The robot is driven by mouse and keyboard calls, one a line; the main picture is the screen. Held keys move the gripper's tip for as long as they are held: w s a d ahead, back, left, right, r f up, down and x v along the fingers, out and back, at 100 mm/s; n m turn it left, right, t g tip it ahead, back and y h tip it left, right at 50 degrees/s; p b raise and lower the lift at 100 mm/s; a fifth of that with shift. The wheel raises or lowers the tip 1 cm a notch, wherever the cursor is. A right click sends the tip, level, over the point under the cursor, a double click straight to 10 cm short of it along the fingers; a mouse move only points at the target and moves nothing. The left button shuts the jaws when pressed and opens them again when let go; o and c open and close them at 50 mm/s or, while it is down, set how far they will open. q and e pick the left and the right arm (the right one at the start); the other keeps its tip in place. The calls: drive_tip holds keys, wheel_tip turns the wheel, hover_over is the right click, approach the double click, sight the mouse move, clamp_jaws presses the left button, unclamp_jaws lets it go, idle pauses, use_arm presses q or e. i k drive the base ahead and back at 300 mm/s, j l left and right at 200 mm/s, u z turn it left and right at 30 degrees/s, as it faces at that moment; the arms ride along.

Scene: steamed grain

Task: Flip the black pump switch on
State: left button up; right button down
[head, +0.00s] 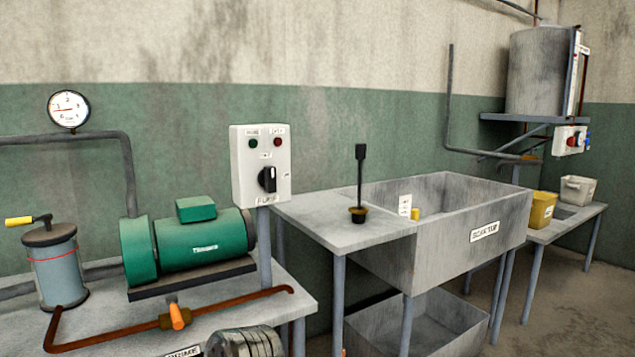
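The black pump switch (267,179) is a rotary knob on the front of a white control box (249,160). The box stands on a grey post behind the front left bench and carries a label reading PUMP at its bottom. A green lamp (253,143) and a red lamp (278,142) sit above the knob, and both look dark. The knob's handle looks close to upright; its exact setting is too small to read. Neither of my grippers is in view.
A green motor pump (190,245), a grey canister with a yellow handle (53,262) and a rusty pipe with an orange valve (177,316) occupy the left bench. A concrete sink (440,230) stands to the right. A black upright tool (360,180) stands beside it.

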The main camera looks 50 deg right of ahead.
sight(267, 177)
drive_tip(key=z, duration=1.5)
